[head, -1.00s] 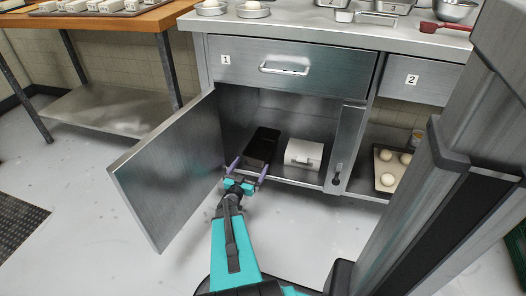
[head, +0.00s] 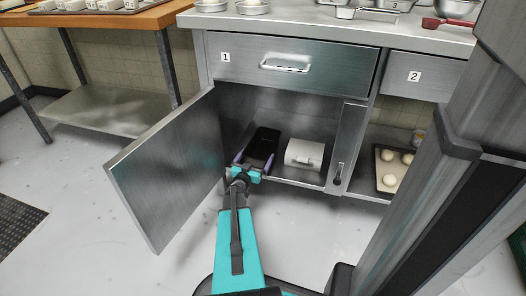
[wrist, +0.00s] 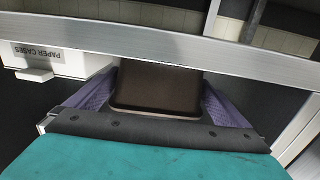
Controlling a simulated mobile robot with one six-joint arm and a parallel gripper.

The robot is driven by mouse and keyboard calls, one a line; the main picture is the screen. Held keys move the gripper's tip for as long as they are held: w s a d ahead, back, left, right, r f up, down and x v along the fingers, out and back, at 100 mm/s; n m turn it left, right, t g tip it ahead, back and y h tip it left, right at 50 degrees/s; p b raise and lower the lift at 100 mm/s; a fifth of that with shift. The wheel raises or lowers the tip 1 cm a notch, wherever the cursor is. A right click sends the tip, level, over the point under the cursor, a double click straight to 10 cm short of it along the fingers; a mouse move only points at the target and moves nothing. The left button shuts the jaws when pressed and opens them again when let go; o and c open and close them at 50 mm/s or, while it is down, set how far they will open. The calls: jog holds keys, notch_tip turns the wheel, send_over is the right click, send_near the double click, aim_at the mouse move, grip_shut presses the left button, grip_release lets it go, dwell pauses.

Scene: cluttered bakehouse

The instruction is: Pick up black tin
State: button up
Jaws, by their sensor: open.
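The black tin (head: 263,143) is a dark, elongated pan lying on the floor of the open cupboard under drawer 1. In the wrist view the black tin (wrist: 158,88) shows between my two purple fingers. My gripper (head: 254,162) is open at the front end of the tin, with one finger at each side. In the wrist view my gripper (wrist: 160,98) looks open around the tin's near end. I cannot tell whether the fingers touch it.
A white paper-cases box (head: 304,154) stands right of the tin; it also shows in the wrist view (wrist: 55,60). The open cupboard door (head: 168,168) is to the left. A tray of dough balls (head: 390,170) sits in the right compartment.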

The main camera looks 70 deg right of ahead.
aim_at(261, 156)
jog(key=shift+s+d+f+b, duration=0.1)
jog(key=shift+d+b, duration=0.7)
jog(key=shift+d, duration=0.35)
jog(key=shift+d+r+b, duration=0.2)
jog(key=shift+d+b, duration=0.45)
jog(key=shift+d, duration=0.8)
jog(key=c, duration=1.1)
